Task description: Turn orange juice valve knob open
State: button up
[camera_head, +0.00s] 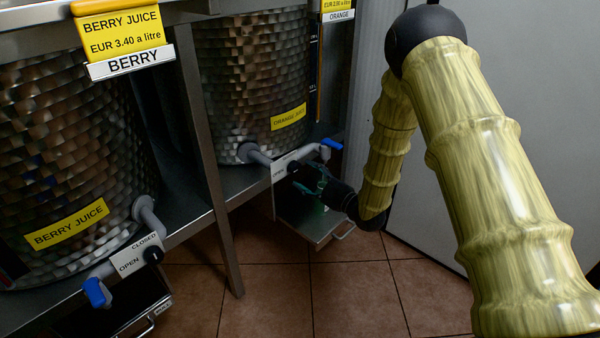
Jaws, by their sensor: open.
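The orange juice tank (245,75) is a dimpled metal drum at the back, with a yellow "ORANGE JUICE" label (289,117). A grey pipe (257,156) leads from its base to a valve with a white plate (283,163) and a blue-tipped spout (331,144). The black valve knob (293,168) is small and dark on the plate. My gripper (303,178) is dark, open, and right at the knob, coming from the right. Its fingers partly hide the knob and part of the plate's lettering. I cannot tell whether the fingers touch the knob.
The berry juice tank (70,160) stands at the left, with its own black knob (153,256) and blue spout (97,292). A metal table leg (211,170) stands between the tanks. A drip tray (316,226) hangs below my gripper. A pale panel (425,185) closes the right side.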

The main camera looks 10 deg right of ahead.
jog(key=v, duration=0.7)
jog(key=shift+s+d, duration=0.2)
jog(key=shift+s, duration=0.1)
jog(key=shift+f, duration=0.15)
jog(key=s+d+f+m+g+h, duration=0.1)
jog(key=s+f+m+g+h, duration=0.3)
jog(key=s+f, duration=0.55)
jog(key=s+f+m+g+h, duration=0.1)
jog(key=s+f+m+h, duration=0.4)
jog(key=f, duration=0.7)
jog(key=s+d+f+m+g+h, duration=0.1)
jog(key=s+f+m+g, duration=0.2)
jog(key=s, duration=0.8)
jog(key=s+f+m+g, duration=0.2)
jog(key=s+f+g, duration=0.15)
jog(key=s, duration=0.65)
jog(key=s+d+f+m+g+h, duration=0.1)
jog(key=s+f+m+g, duration=0.15)
jog(key=s, duration=0.85)
notch_tip(320, 180, up, 30)
jog(key=p, duration=3)
jog(key=shift+m+g, duration=0.3)
jog(key=shift+m, duration=0.05)
jog(key=shift+d, duration=0.15)
